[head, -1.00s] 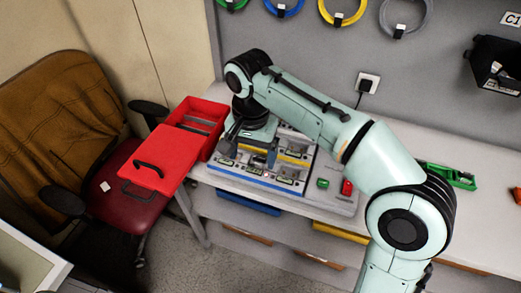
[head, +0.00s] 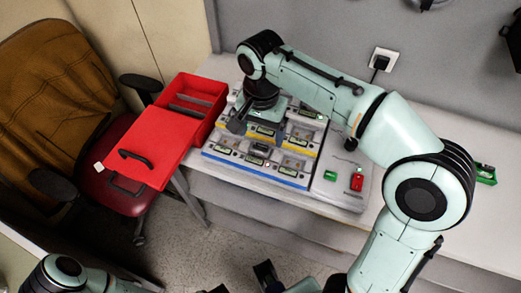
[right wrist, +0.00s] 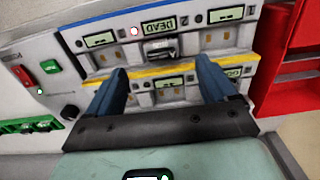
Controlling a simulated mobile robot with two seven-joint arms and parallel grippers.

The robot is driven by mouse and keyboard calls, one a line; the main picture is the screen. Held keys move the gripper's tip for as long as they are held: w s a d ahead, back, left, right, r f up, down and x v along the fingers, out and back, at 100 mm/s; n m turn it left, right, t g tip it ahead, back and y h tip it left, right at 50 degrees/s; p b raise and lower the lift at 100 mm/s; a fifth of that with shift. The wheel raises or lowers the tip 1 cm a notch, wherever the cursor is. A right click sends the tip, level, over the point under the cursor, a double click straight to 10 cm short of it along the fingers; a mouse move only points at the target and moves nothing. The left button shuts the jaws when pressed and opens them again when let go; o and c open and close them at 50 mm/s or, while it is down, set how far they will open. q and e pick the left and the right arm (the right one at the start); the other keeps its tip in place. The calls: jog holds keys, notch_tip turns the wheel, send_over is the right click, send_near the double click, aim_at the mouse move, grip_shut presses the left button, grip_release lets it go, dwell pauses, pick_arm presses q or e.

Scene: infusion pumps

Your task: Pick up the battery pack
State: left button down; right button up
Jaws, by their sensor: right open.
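The pump rack (head: 290,180) stands on the bench, with rows of small pumps edged in yellow and blue. In the right wrist view, a pump labelled DEAD (right wrist: 165,24) has a red light beside it. A dark grey block (right wrist: 160,48) sits in its bay and looks like the battery pack; I cannot be sure. My right gripper (head: 259,130) points down over the rack. In its wrist view its two blue fingers (right wrist: 160,82) are wide apart with nothing between them, short of the grey block. Dark parts at the head view's bottom edge may be my left gripper.
An open red box (head: 197,97) and its red lid (head: 145,152) are close left of the rack. A chair (head: 45,100) stands at left.

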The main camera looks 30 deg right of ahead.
aim_at(260, 147)
jog(key=f, duration=0.3)
jog(key=f+b, duration=0.1)
jog(key=f, duration=0.1)
jog(key=shift+a+f, duration=0.2)
jog(key=shift+a, duration=0.05)
jog(key=c, duration=1.2)
